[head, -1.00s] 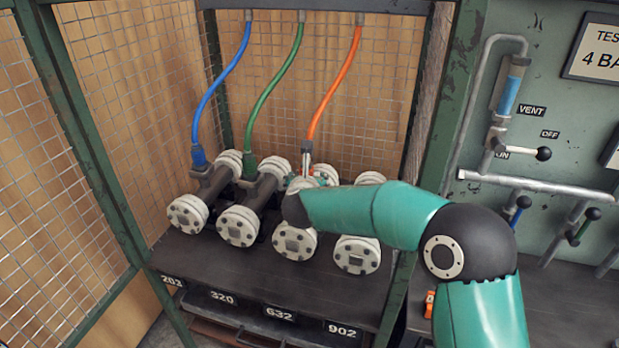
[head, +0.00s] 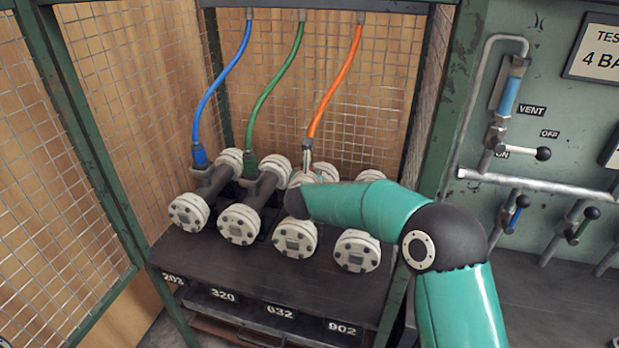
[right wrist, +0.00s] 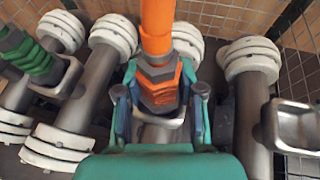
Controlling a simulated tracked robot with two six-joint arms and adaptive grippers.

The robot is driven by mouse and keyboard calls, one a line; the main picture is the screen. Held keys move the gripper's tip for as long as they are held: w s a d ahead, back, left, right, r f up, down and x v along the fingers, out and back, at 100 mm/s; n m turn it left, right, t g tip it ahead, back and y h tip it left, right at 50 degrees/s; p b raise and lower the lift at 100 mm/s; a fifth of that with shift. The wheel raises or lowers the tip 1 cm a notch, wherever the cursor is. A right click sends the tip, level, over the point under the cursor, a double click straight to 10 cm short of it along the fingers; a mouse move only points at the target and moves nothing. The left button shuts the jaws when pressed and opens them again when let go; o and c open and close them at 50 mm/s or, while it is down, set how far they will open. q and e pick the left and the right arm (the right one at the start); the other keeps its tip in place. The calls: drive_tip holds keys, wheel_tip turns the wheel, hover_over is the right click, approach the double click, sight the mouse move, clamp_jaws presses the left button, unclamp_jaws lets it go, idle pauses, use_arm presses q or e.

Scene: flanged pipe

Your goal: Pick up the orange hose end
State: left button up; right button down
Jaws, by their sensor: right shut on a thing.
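The orange hose (head: 333,85) hangs from the top bar of the cage down to the third pipe from the left. In the right wrist view the orange hose end (right wrist: 158,75), with a grey and orange stepped fitting, stands between the two fingers of my right gripper (right wrist: 160,103). The fingers are shut on it. In the head view my right gripper (head: 307,158) is small and partly hidden by my wrist. Whether the hose end still touches the pipe below it is hidden. My left gripper is not in view.
A blue hose (head: 208,100) and a green hose (head: 277,88) run to the two left pipes. The fourth pipe (head: 357,252) has no hose. Mesh walls (head: 60,150) enclose the pipes. A panel with valve levers (head: 543,154) stands at the right.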

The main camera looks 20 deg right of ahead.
drive_tip(key=shift+r, duration=0.2)
wheel_tip(320, 180, up, 24)
drive_tip(key=p, duration=1.1)
drive_tip(key=shift+r+p, duration=0.15)
drive_tip(key=shift+p, duration=0.15)
